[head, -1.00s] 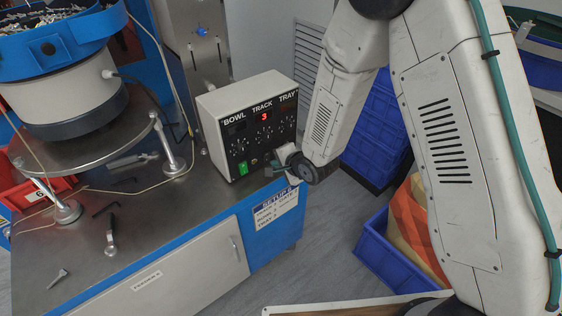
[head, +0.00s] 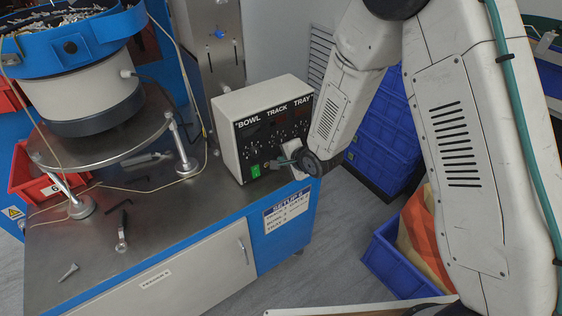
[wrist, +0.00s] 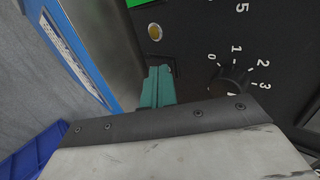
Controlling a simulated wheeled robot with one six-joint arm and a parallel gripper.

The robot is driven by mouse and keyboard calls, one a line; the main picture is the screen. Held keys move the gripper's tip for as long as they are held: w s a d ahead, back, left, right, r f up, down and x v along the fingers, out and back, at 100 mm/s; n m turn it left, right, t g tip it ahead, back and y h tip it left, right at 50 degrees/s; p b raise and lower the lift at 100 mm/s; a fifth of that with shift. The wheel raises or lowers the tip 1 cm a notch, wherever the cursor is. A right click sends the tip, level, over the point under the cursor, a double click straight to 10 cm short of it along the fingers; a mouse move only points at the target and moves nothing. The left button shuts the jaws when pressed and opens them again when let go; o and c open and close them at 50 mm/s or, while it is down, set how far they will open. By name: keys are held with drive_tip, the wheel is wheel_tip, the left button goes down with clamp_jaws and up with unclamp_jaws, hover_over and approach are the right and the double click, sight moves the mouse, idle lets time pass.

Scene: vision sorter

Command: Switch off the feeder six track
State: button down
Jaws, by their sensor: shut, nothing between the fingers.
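The control box (head: 228,137) stands on the bench, its black front marked BOWL, TRACK and TRAY. A lit green switch (head: 255,171) is low on its left side. My gripper (head: 284,163) is at the lower front of the box, with its teal fingers closed and empty. In the wrist view the fingertips (wrist: 157,72) are at the black panel by a small dark recess or switch; I cannot tell whether they touch. A numbered dial (wrist: 229,84) is to their right, and a round brass-coloured part (wrist: 155,32) is above them. The track display is not clearly lit.
A blue-rimmed bowl feeder (head: 75,45) stands on the left of the bench. A red bin (head: 42,187) marked 6 is beside it. A setup sheet (head: 286,210) is on the bench end. Blue crates (head: 385,140) stand behind my arm. Loose tools lie on the bench.

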drive_tip(key=shift+r, duration=0.15)
drive_tip(key=shift+r, duration=0.65)
drive_tip(key=shift+s, duration=0.1)
drive_tip(key=v, duration=1.3)
